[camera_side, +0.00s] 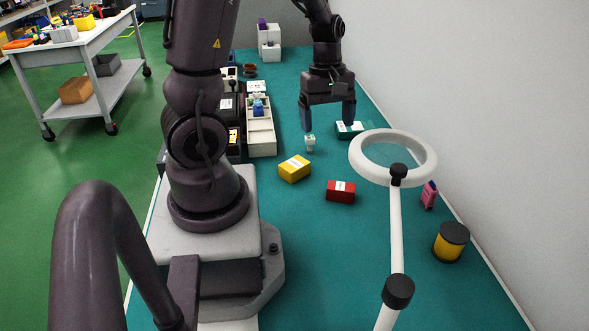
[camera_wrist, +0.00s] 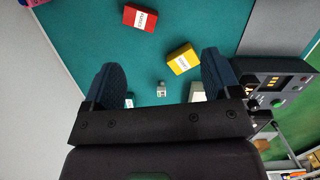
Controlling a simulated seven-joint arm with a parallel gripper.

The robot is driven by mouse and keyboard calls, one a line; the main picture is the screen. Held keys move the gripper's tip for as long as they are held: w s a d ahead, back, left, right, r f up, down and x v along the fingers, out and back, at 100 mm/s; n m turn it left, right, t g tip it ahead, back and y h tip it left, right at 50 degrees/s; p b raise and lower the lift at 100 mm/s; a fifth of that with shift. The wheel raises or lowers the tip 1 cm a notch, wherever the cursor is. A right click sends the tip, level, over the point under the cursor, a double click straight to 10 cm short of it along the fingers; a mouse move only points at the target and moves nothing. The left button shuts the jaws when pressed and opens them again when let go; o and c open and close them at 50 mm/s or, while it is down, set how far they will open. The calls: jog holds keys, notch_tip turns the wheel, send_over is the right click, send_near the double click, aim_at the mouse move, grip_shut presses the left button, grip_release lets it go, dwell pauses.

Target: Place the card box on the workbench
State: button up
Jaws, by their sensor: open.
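My gripper (camera_side: 327,117) points down over the teal workbench (camera_side: 300,230), its fingers apart with nothing between them. It also shows in the wrist view (camera_wrist: 162,75). Labelled boxes lie on the bench: a yellow one (camera_side: 294,168), a red one (camera_side: 341,191) and a dark teal one (camera_side: 347,130). I cannot tell which is the card box. In the wrist view the red box (camera_wrist: 140,17) and yellow box (camera_wrist: 183,59) lie beyond the fingertips. The teal box is mostly hidden by the left finger there.
A small white-and-green item (camera_side: 310,143) stands below the gripper. A white ring magnifier (camera_side: 425,142) on a stand rises at the front right. A pink item (camera_side: 429,195) and a black-and-yellow jar (camera_side: 451,242) are near the wall. A pale tray (camera_side: 261,130) lies left.

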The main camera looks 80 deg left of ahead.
aim_at(302, 159)
jog(key=s+a+f+n+y, duration=0.1)
jog(key=a+f+n, duration=0.35)
jog(key=n, duration=0.75)
jog(key=s+a+f+n+y, duration=0.1)
jog(key=s+a+f+n, duration=0.1)
jog(key=a+n, duration=0.75)
jog(key=shift+n, duration=0.85)
jog(key=f, duration=0.4)
jog(key=d+f, duration=0.1)
jog(key=f, duration=0.7)
jog(key=shift+d+f, duration=0.35)
jog(key=shift+d, duration=0.05)
jog(key=c, duration=1.1)
